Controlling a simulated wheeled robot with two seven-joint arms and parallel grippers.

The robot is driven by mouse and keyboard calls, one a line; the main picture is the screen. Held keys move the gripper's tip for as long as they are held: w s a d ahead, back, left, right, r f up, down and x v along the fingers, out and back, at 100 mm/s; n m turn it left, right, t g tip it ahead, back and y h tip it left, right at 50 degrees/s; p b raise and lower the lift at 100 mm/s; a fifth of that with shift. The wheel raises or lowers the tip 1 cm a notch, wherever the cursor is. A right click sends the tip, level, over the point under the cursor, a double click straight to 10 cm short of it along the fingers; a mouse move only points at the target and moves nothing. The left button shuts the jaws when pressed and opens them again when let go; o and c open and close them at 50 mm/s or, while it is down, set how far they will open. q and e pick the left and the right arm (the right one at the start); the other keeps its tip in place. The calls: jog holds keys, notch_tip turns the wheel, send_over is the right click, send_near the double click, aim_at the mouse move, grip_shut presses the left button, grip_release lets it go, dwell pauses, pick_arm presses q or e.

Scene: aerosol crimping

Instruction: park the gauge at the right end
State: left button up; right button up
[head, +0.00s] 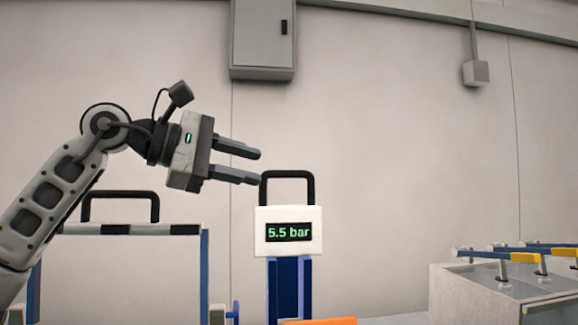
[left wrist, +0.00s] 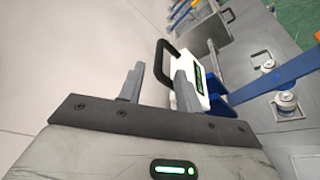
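The gauge (head: 288,247) is a white box with a green "5.5 bar" display and a black loop handle (head: 288,174) on top. It sits upright on a blue post (head: 290,290). My left gripper (head: 256,167) is open and empty, its two fingers pointing right, just left of the top of the handle. In the left wrist view, the gauge (left wrist: 187,97) and its handle (left wrist: 163,52) show beyond the open fingers (left wrist: 159,72), partly hidden by one finger. I cannot tell whether the finger touches it. My right gripper is in neither view.
A black-and-white barred frame (head: 130,229) with a black handle stands at the left. A grey box (head: 490,295) with blue levers and yellow tips stands at the right. An orange piece (head: 320,321) shows at the bottom edge. The air right of the gauge is clear.

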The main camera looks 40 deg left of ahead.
aim_at(288, 174)
pick_arm(q)
jog(key=p+x, duration=0.3)
jog(key=x, duration=0.4)
jog(key=shift+w+r, duration=0.1)
jog(key=shift+w, duration=0.05)
jog(key=shift+w+d+p, duration=0.15)
jog(key=shift+w+p, duration=0.15)
grip_shut()
